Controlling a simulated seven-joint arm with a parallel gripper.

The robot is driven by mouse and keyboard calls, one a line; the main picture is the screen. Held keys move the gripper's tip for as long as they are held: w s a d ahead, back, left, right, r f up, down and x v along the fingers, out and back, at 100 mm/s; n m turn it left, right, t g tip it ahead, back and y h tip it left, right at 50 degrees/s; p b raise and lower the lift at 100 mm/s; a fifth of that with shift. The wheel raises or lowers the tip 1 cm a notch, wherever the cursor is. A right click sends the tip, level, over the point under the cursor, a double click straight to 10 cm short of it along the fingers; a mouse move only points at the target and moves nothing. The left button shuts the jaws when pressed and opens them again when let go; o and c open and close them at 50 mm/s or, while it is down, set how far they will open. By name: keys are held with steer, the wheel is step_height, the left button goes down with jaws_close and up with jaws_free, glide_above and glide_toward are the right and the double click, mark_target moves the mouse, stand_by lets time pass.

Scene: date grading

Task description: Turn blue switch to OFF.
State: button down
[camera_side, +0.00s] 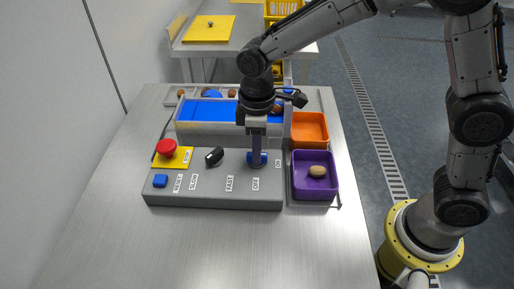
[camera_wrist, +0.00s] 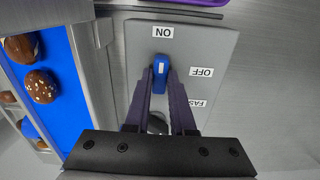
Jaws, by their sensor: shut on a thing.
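The blue switch (camera_side: 264,157) is on the right part of the grey control panel (camera_side: 215,197). In the wrist view the blue switch (camera_wrist: 160,78) sits between my gripper's fingertips (camera_wrist: 162,72). A white mark on the switch faces the ON label (camera_wrist: 163,32); the OFF label (camera_wrist: 201,72) is to the right of it. In the side view my gripper (camera_side: 257,163) points straight down and is shut on the switch, hiding part of it. The OFF label (camera_side: 255,184) is in front of the switch and the ON label (camera_side: 278,163) to its right.
A red button (camera_side: 166,147), a black knob (camera_side: 214,156) and a small blue button (camera_side: 160,181) share the panel. A blue conveyor (camera_side: 205,110) with dates is behind. A purple bin (camera_side: 316,190) holding one date and an orange bin (camera_side: 310,130) stand close on the right.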

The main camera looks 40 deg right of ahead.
steer(key=m, duration=0.4)
steer(key=shift+r+m, duration=0.1)
steer(key=shift+m, duration=0.3)
steer(key=m, duration=0.4)
steer(key=shift+m, duration=0.3)
steer(key=m, duration=0.4)
steer(key=shift+m, duration=2.1)
steer(key=c, duration=0.8)
jaws_free()
steer(key=shift+o, duration=0.2)
